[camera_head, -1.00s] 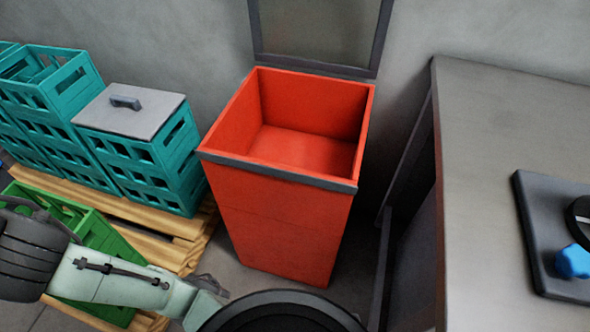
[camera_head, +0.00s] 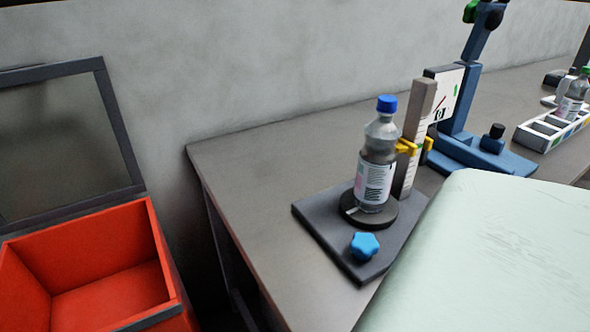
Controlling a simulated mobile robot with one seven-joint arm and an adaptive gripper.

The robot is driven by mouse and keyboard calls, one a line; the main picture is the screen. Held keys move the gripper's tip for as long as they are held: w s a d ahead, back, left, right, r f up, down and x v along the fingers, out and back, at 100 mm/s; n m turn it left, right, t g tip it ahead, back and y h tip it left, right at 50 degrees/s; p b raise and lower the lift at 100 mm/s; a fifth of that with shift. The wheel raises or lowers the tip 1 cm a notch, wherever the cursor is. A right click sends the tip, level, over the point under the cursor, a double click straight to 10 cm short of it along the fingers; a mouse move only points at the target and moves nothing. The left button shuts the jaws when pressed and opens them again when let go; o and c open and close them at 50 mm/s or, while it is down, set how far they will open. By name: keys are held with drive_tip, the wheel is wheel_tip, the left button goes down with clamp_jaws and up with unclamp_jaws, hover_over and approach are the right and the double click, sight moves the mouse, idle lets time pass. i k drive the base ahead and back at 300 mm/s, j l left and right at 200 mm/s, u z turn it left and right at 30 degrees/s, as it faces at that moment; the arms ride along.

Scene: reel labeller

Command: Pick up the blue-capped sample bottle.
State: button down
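The blue-capped sample bottle (camera_head: 377,160) stands upright on a round black disc (camera_head: 368,212) on a dark grey base plate (camera_head: 328,234). It is clear with a white label. A ruled post (camera_head: 415,140) with a yellow clip (camera_head: 406,147) stands just to its right; I cannot tell whether the clip touches the bottle. A blue star-shaped knob (camera_head: 364,246) sits in front of the disc. My gripper is not in view. A large pale green surface, which may be part of my arm, fills the lower right and covers part of the table.
A blue stand (camera_head: 460,130) with a white dial is behind the bottle to the right. A white rack (camera_head: 545,134) holds bottles at far right. An open red bin (camera_head: 95,275) stands left of the grey table (camera_head: 265,150). The table left of the plate is clear.

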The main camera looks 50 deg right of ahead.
sight(377, 160)
drive_tip(key=k, duration=0.55)
drive_tip(key=k+z, duration=0.1)
drive_tip(key=z, duration=1.2)
drive_tip(key=j+z, duration=0.25)
drive_tip(key=k+j+z, duration=0.2)
drive_tip(key=j, duration=0.15)
